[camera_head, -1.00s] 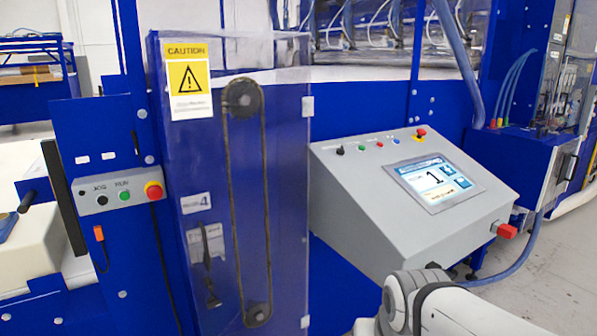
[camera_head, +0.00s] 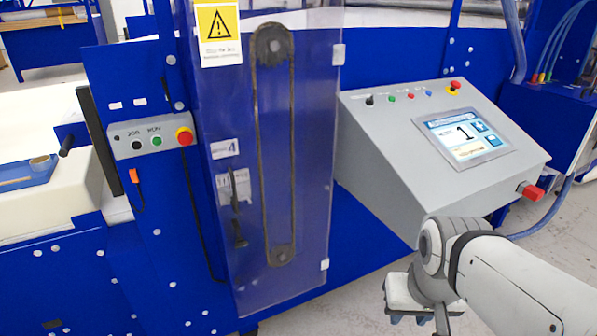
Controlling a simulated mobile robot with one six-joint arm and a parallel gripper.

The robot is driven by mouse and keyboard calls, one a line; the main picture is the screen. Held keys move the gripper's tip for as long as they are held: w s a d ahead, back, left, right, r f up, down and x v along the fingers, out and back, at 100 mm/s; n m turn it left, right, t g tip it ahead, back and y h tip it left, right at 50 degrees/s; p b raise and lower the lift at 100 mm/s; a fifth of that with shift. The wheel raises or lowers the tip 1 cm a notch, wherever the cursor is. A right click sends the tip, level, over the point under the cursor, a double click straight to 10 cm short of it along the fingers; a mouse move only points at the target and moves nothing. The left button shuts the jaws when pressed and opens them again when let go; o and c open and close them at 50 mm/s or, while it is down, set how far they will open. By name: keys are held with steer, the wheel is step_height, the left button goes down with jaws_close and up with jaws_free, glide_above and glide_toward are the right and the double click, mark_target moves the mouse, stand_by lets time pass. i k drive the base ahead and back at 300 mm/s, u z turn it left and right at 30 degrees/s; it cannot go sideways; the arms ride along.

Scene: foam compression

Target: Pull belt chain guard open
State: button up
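The belt chain guard (camera_head: 309,160) is a tall clear panel on the blue machine, left of centre. It appears closed over the long chain loop (camera_head: 259,160) and its two sprockets. A dark handle-like piece (camera_head: 238,228) is at the guard's lower left. Small light hinges show along its right edge. My gripper (camera_head: 420,312) is at the bottom, right of the guard and apart from it, below the grey control console. Its fingertips are not clear, so I cannot tell whether it is open or shut.
The grey console (camera_head: 400,170) with a screen juts out right of the guard, just above my arm. A button box (camera_head: 150,141) with a red stop button is left of the guard. A white machine block (camera_head: 40,200) stands farther left. Grey floor (camera_head: 345,312) shows below.

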mark_target(218, 24)
steer(key=z, duration=1.7)
steer(key=k, duration=1.15)
steer(key=u, duration=1.55)
steer(key=i, duration=1)
steer(key=u, duration=0.05)
